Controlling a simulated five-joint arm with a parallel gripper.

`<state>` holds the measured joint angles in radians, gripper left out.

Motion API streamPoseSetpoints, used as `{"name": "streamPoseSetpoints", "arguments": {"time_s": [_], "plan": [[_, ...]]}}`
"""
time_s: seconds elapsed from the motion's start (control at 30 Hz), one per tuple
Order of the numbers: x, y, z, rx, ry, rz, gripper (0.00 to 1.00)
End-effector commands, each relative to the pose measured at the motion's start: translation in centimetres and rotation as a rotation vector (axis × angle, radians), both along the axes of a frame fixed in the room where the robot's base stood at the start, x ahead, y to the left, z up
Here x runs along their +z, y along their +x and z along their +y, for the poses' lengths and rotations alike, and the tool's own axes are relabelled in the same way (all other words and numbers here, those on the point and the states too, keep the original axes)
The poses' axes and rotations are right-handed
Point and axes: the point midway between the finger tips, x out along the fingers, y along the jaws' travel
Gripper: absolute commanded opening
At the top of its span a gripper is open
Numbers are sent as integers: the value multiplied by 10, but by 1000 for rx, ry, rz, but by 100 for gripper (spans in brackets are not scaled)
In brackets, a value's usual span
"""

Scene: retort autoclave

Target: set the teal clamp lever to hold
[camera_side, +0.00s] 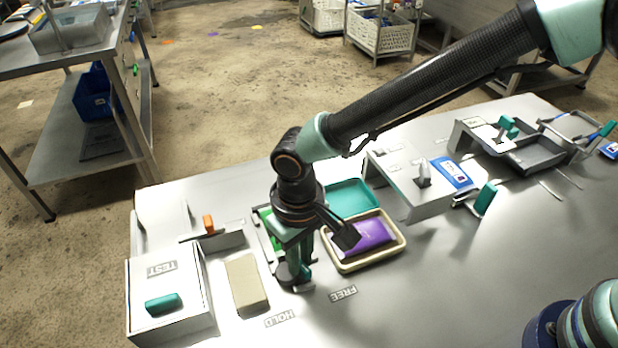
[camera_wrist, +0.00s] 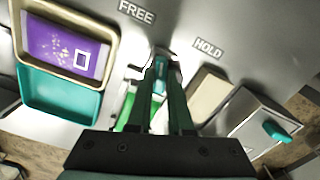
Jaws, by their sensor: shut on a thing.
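My gripper (camera_wrist: 160,68) points down at the clamp and is shut on the teal clamp lever (camera_wrist: 160,77), which shows between the fingers in the wrist view. In the side view the gripper (camera_side: 296,275) hides most of the lever. The HOLD label (camera_side: 279,318) and FREE label (camera_side: 343,293) lie on the table in front of the clamp. In the wrist view the lever lies between the FREE label (camera_wrist: 136,12) and the HOLD label (camera_wrist: 208,47). Its exact angle is hard to tell. A green piece (camera_wrist: 128,108) shows beside the fingers.
A beige block (camera_side: 246,284) and a white TEST box (camera_side: 166,300) with a teal knob stand left of the clamp. A cream tray (camera_side: 397,252) holding a purple pouch (camera_side: 362,236) is close on the right, with a teal tray (camera_side: 350,197) behind. The front right table is clear.

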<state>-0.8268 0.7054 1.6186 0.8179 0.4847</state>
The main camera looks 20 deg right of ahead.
Motion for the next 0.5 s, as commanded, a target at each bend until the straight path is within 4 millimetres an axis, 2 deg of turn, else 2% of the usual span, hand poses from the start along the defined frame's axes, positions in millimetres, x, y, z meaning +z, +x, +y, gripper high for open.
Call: {"name": "streamPoseSetpoints", "arguments": {"time_s": [0.5], "plan": [[1, 1, 0, -492, 0, -1, 0]]}}
